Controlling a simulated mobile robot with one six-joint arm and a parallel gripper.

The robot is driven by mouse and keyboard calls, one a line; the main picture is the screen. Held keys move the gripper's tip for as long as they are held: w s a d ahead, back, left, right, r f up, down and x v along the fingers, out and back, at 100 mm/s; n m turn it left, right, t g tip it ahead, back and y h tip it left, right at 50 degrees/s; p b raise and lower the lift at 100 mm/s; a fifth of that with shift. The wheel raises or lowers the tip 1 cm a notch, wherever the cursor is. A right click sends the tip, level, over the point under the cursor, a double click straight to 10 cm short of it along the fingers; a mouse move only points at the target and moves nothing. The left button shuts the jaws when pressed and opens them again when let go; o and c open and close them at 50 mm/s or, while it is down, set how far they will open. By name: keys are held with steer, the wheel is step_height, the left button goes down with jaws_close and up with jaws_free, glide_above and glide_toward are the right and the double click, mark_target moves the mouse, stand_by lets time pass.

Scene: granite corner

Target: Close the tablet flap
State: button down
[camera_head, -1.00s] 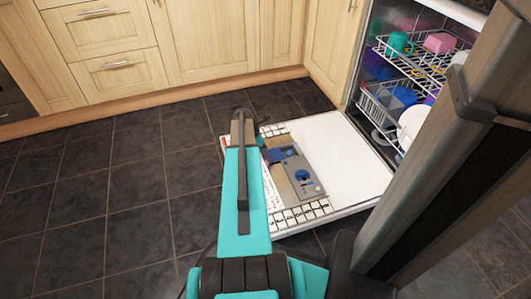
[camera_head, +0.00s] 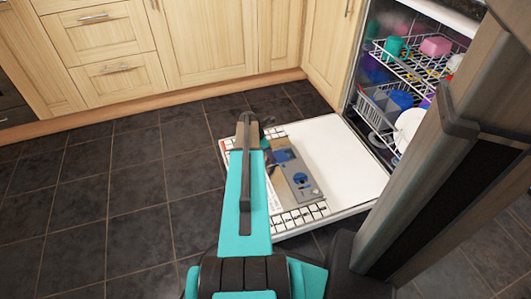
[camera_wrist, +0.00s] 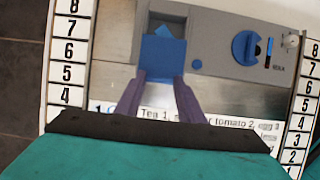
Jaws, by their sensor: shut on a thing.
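The tablet dispenser (camera_wrist: 215,50) is a grey panel set in the open dishwasher door; it also shows in the head view (camera_head: 310,190). Its blue flap (camera_wrist: 163,48) is at the panel's left part in the wrist view. A lighter blue patch shows just above it. The flap also shows small in the head view (camera_head: 283,155). My gripper (camera_wrist: 161,77) has its two purple fingers around the near part of the flap, shut on it. How far the flap stands open is hard to tell. In the head view my arm hides the fingers.
The white dishwasher door (camera_head: 345,165) lies lowered flat, with numbered strips and printed text near the dispenser. A blue knob (camera_wrist: 245,47) sits right of the flap. Racks with dishes (camera_head: 395,65) stand inside at right. Dark tiled floor (camera_head: 110,190) is clear at left.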

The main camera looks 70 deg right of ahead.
mark_target(283, 155)
steer(key=s+d+p, duration=0.2)
steer(key=shift+s+d+r, duration=0.2)
steer(key=shift+s+d, duration=0.1)
steer(key=shift+s, duration=0.05)
steer(key=shift+s+d+f+p, duration=0.15)
steer(key=shift+s+d+p, duration=0.3)
steer(key=shift+s, duration=0.15)
steer(key=c, duration=1.2)
jaws_free()
steer(key=shift+o, duration=0.2)
steer(key=shift+a, duration=0.1)
steer(key=p+v, duration=0.4)
steer(key=v, duration=0.9)
steer(key=shift+w+a+r, duration=0.15)
steer(key=shift+w+r, duration=0.05)
steer(key=shift+r, duration=0.1)
